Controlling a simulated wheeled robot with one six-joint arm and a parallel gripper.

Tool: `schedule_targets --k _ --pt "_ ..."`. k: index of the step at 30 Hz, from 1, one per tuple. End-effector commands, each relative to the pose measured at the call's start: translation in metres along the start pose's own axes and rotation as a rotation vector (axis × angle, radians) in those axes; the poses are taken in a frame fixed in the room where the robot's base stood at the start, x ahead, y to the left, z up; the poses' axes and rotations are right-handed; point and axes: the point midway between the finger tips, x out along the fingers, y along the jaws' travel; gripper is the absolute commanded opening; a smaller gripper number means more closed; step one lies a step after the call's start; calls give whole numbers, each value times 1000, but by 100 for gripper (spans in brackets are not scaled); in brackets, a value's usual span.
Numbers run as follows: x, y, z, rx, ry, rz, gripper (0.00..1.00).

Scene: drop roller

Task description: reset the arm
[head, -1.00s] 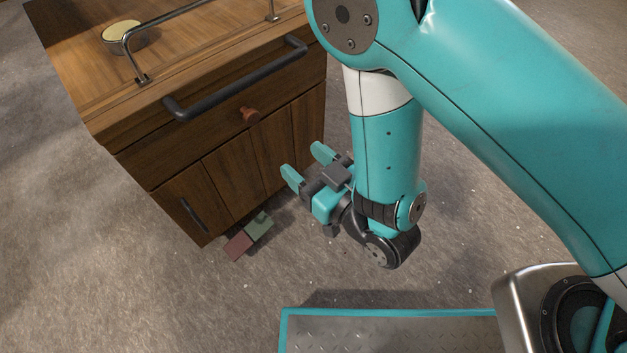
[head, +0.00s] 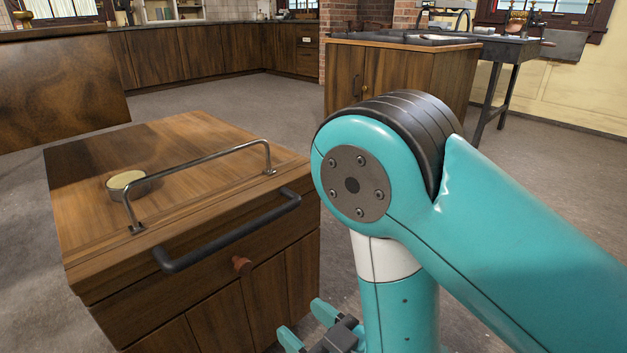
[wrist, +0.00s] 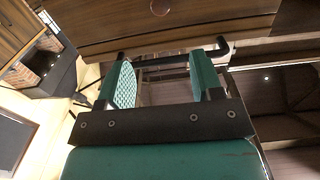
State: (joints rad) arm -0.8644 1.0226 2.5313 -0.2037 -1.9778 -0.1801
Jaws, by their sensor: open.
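My gripper (head: 307,324) is at the bottom of the head view, in front of the wooden cabinet (head: 220,303), with its lower part cut off by the frame edge. Its two teal fingers are apart and nothing is between them. In the wrist view my gripper (wrist: 162,82) also shows open and empty.
On the cabinet top are a round pale-topped tin (head: 127,183) and a metal rail (head: 200,181). Counters (head: 190,51) and a sink cabinet (head: 390,75) stand behind. Open floor lies between.

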Motion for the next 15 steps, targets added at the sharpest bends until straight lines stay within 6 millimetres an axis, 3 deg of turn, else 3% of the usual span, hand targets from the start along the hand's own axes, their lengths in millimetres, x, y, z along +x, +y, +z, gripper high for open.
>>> schedule_targets --k 9,15 --pt "27 32 -52 140 -298 29 60" --pt "12 48 -96 245 -559 10 60"
